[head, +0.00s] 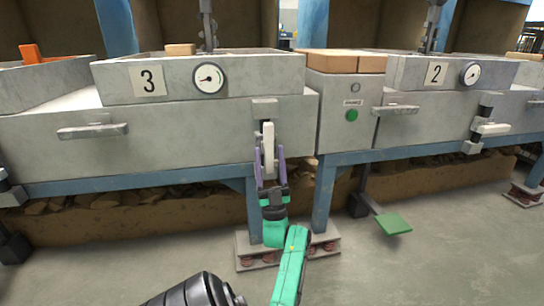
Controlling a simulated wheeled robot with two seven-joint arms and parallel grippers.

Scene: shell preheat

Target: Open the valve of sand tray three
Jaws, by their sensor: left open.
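Sand tray three (230,85) is a grey metal box with a "3" plate (148,80) and a round dial gauge (208,78). Its valve hangs below a grey block on the tray's front. The valve's white handle (267,135) points up and down. My left gripper (270,156) is in front of the valve, with its purple fingers pointing up, one on each side of the white handle. The fingers are open, and I cannot tell whether they touch the handle. The gripper hides the lower part of the valve. My right gripper is not in view.
Sand tray two (410,75) stands to the right, its white valve handle (493,129) lying sideways. Between the trays is a grey box with a green button (352,115). A grey pull handle (93,131) juts out at left. A green pedal (393,223) sits low at right.

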